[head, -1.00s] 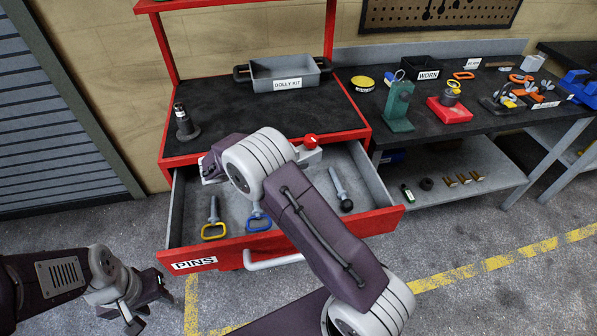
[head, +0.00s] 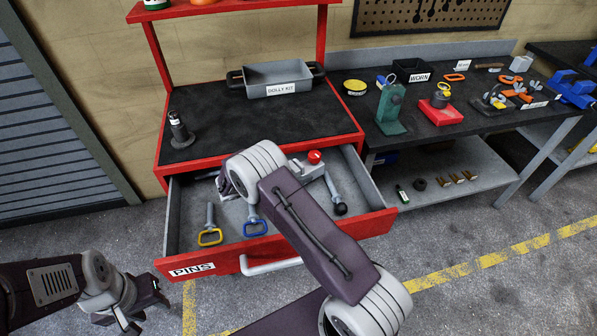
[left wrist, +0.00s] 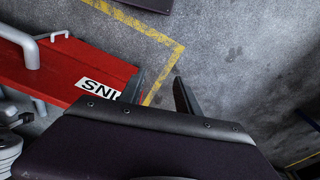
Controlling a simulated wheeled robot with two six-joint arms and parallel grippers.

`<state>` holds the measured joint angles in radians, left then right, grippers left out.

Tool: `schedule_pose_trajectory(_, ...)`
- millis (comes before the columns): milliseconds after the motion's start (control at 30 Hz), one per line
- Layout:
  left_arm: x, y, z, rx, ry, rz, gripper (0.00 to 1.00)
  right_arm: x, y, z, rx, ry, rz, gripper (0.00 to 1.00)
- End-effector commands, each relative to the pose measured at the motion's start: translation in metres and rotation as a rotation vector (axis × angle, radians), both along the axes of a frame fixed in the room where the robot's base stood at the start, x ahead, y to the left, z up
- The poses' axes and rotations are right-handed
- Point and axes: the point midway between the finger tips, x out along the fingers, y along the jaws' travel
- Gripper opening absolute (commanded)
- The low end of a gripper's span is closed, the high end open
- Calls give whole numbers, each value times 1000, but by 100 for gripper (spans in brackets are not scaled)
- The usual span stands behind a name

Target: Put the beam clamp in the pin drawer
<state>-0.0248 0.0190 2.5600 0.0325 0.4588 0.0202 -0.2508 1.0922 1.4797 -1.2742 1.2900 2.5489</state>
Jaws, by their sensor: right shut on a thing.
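The beam clamp, a grey metal piece with a red knob (head: 315,156), shows just past my right wrist, over the rear of the open pin drawer (head: 290,253). My right gripper (head: 287,171) is shut on it; its fingers are mostly hidden behind my wrist, and I cannot tell whether the clamp touches the drawer floor. The drawer has a red front labelled PINS and a grey inside. My left gripper (head: 140,307) is open and empty, low at the left front of the drawer; its spread fingers also show in the left wrist view (left wrist: 158,93).
In the drawer lie a yellow-handled pin (head: 210,236), a blue-handled pin (head: 255,228) and a black-balled pin (head: 340,208). The DOLLY KIT tray (head: 277,78) and a dark stand (head: 180,131) are on the top above. A cluttered bench (head: 430,140) stands at right.

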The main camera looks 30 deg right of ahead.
Motion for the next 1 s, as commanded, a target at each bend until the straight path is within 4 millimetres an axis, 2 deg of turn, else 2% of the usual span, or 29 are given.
schedule_pose_trajectory(933,0,0,-21,0,0,0,40,0,0,-11,-4,-2,1,0)
schedule_pose_trajectory(967,0,0,-20,0,0,0,40,0,0,-12,-1,1,0,59)
schedule_pose_trajectory(1000,0,0,-20,0,0,0,40,0,0,-11,-1,1,0,70)
